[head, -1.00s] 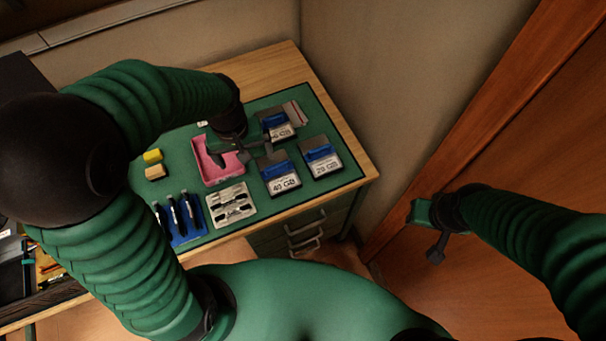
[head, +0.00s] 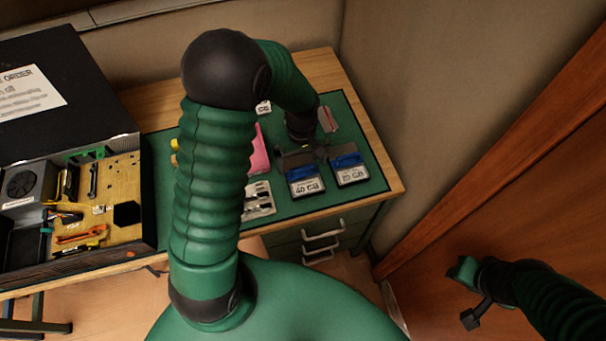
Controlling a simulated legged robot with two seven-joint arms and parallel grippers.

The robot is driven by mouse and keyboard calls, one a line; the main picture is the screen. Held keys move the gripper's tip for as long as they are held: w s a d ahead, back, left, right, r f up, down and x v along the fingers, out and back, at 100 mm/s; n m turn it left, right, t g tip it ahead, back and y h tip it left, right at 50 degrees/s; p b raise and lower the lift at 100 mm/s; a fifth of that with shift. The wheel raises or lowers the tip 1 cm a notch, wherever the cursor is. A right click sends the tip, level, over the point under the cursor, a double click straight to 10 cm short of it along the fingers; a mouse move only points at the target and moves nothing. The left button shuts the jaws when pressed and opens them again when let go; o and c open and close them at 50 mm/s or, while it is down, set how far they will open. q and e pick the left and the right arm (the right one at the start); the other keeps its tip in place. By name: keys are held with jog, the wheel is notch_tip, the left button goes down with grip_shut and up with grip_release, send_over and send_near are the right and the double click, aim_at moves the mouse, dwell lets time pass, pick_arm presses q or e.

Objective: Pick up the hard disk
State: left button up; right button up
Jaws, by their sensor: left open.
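Two hard disks with dark tops, blue bands and white labels lie side by side on the green mat (head: 284,211): one marked 40 GB (head: 306,186) and one that looks marked 20 GB (head: 352,173). My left gripper (head: 303,154) points down, open, over the far edge of the 40 GB disk. I cannot tell whether it touches the disk. A third disk, seen earlier behind these two, is hidden by my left wrist. My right gripper (head: 470,293) hangs at the lower right, away from the table, with nothing visible in it.
A grey piece with a red stripe (head: 327,118) lies behind the disks. A pink tray (head: 259,152) and a white holder (head: 258,199) are partly hidden by my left arm. An open computer case (head: 66,108) fills the left. A wall and wooden door (head: 540,190) bound the right.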

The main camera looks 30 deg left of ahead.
aim_at(303, 168)
pick_arm(q)
notch_tip(303, 168, down, 5)
jog(key=shift+w+r, duration=0.1)
jog(key=shift+w, duration=0.05)
jog(key=shift+r, duration=0.1)
jog(key=c, duration=0.7)
